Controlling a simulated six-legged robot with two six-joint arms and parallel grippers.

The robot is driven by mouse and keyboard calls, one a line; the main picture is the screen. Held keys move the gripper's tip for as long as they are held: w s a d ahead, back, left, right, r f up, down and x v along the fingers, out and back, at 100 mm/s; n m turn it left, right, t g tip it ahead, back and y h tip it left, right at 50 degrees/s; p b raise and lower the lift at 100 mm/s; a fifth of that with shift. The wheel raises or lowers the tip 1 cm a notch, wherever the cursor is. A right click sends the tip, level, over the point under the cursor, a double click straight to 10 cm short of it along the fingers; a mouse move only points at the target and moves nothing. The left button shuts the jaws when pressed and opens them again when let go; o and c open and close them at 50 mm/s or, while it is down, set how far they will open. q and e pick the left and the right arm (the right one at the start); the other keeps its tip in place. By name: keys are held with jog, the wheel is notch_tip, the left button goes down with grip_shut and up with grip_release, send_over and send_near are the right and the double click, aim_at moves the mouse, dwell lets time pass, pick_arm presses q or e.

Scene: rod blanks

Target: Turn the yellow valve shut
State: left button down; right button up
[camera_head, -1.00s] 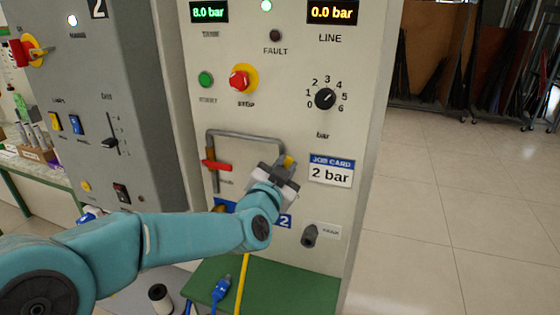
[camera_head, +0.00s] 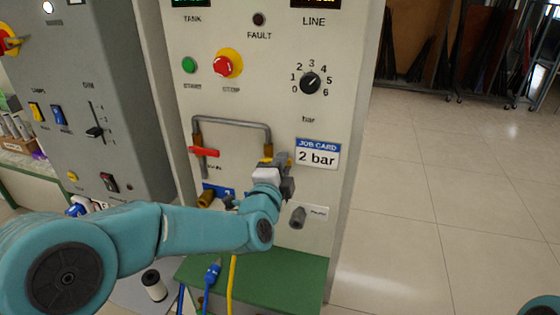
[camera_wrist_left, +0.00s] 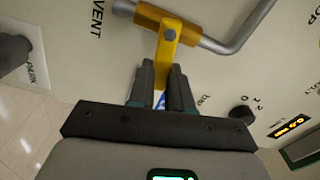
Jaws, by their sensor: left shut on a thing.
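The yellow valve (camera_head: 267,160) sits on the right leg of the grey pipe on the panel. In the left wrist view its yellow handle (camera_wrist_left: 167,45) stands out roughly across the orange-yellow valve body (camera_wrist_left: 152,17). My left gripper (camera_head: 283,166) is at the valve, left of the job card. It is shut on the handle's end, and its fingers (camera_wrist_left: 161,82) hide that end. My right gripper is not in view.
A red-handled valve (camera_head: 204,152) is on the pipe's left leg. The job card (camera_head: 317,154) reads 2 bar. A red stop button (camera_head: 223,66), a pressure dial (camera_head: 310,83) and a grey park peg (camera_head: 298,217) are nearby. A green shelf (camera_head: 300,270) is below.

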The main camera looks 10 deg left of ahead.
pick_arm(q)
jog(key=shift+d+f+m, duration=0.1)
jog(key=shift+f+m, duration=0.4)
jog(key=shift+m, duration=0.6)
jog(key=shift+f, duration=0.1)
jog(key=c, duration=1)
grip_release()
jog(key=shift+c, duration=0.2)
jog(key=shift+s, duration=0.1)
jog(key=s+b, duration=0.2)
jog(key=s, duration=1.4)
jog(key=shift+s+a, duration=0.15)
jog(key=shift+a, duration=0.1)
